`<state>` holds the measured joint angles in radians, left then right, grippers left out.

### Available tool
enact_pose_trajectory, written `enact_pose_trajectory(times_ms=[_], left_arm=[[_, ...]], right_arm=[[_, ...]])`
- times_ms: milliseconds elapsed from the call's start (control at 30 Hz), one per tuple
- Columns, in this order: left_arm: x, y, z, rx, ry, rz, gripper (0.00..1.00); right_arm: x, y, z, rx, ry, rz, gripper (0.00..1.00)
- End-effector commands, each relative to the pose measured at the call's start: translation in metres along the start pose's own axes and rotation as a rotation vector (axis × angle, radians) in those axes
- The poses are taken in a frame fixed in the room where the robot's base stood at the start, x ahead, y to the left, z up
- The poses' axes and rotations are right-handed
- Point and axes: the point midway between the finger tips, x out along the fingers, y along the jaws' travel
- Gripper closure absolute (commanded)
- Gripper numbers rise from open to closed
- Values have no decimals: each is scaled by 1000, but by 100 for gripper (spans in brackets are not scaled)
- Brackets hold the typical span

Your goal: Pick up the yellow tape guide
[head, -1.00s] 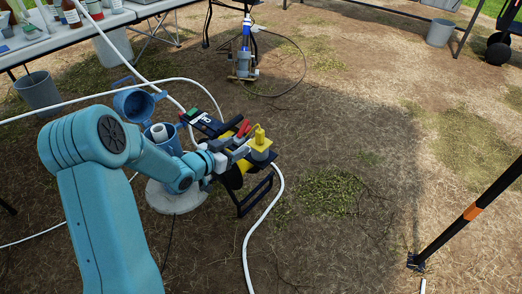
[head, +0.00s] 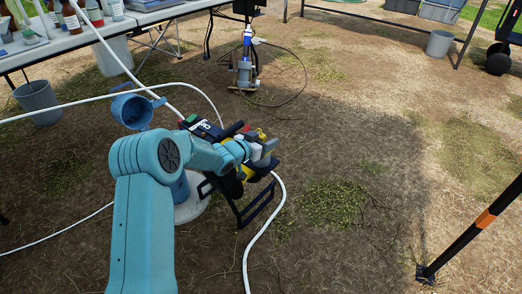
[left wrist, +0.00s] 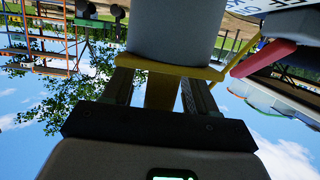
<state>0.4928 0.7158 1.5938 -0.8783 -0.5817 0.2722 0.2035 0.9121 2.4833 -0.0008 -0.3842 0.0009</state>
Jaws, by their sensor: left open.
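The yellow tape guide (head: 262,134) shows only in part in the head view, just behind my left gripper (head: 263,153), at the reel with the black frame. In the left wrist view, the tape guide's yellow plate (left wrist: 172,66) lies across a large grey round body (left wrist: 170,28). A yellow stem runs down from the plate between the fingers of my left gripper (left wrist: 158,88). The fingers are open, one on each side of the stem. I cannot tell whether either finger touches it. My right gripper is not in view.
A pump unit (head: 246,65) stands behind. A black pole with an orange band (head: 485,218) is at right. Ground between is clear.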

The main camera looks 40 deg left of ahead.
Motion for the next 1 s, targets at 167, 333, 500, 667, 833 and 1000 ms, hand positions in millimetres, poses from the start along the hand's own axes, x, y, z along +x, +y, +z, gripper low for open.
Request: enact_pose_trajectory(times_ms=[167, 333, 500, 667, 833, 1000], left_arm=[[0, 0, 0, 0, 0, 0, 46], [0, 0, 0, 0, 0, 0, 100], [-1, 0, -1, 0, 1, 0, 100], [-2, 0, -6, 0, 2, 0, 100], [-13, -1, -40, 2, 4, -1, 100], [-29, 0, -93, 2, 5, -1, 100]], right_arm=[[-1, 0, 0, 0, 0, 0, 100], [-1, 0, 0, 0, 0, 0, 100], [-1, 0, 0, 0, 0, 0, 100], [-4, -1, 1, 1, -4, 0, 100], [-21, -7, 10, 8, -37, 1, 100], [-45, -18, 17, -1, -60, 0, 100]])
